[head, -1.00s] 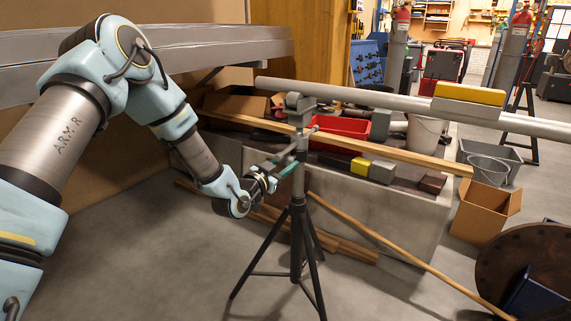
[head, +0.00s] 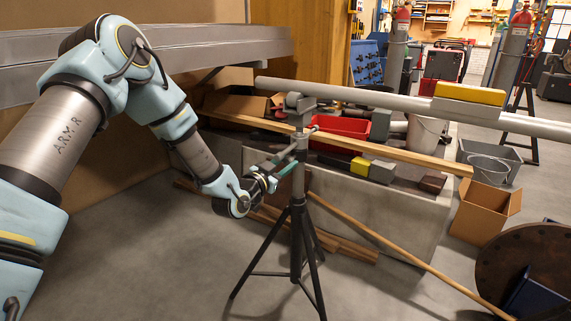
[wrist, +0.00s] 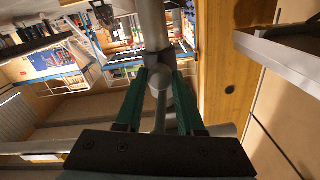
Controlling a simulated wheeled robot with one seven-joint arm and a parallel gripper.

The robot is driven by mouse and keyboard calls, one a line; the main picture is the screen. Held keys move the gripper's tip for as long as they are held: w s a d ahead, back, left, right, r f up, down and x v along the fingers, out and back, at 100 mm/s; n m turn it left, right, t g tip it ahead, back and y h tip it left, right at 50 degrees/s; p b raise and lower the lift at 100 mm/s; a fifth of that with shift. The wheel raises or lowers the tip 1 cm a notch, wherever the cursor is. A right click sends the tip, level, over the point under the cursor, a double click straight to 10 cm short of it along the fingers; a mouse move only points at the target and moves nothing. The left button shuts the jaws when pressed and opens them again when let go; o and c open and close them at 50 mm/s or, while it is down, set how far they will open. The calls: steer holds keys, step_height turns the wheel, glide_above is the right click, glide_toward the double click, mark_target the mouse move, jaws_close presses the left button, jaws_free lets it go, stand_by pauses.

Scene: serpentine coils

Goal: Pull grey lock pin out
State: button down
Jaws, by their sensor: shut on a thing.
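The grey lock pin (wrist: 158,80) shows in the wrist view as a round grey knob between the two green fingers of my gripper (wrist: 159,94). The fingers are shut on it from both sides. In the head view my gripper (head: 285,162) is at the left side of the upper post of the tripod stand (head: 301,150). The pin is too small and too covered by the fingers to make out there. How deep it sits in the post cannot be told.
A long grey pipe (head: 380,97) with a yellow-topped block (head: 468,96) lies across the stand's head. A wooden bar (head: 400,155) runs just below it. Behind are a low bench (head: 370,215) with a red bin (head: 342,130).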

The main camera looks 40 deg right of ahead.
stand_by(0.4)
steer(key=shift+b+v, duration=0.4)
steer(key=shift+v, duration=1)
steer(key=shift+f, duration=0.1)
steer(key=c, duration=0.5)
jaws_free()
steer(key=shift+a, duration=0.15)
steer(key=b, duration=0.1)
glide_toward(287, 162)
steer(key=v, duration=0.4)
steer(key=shift+a+f, duration=0.1)
steer(key=shift+a, duration=0.1)
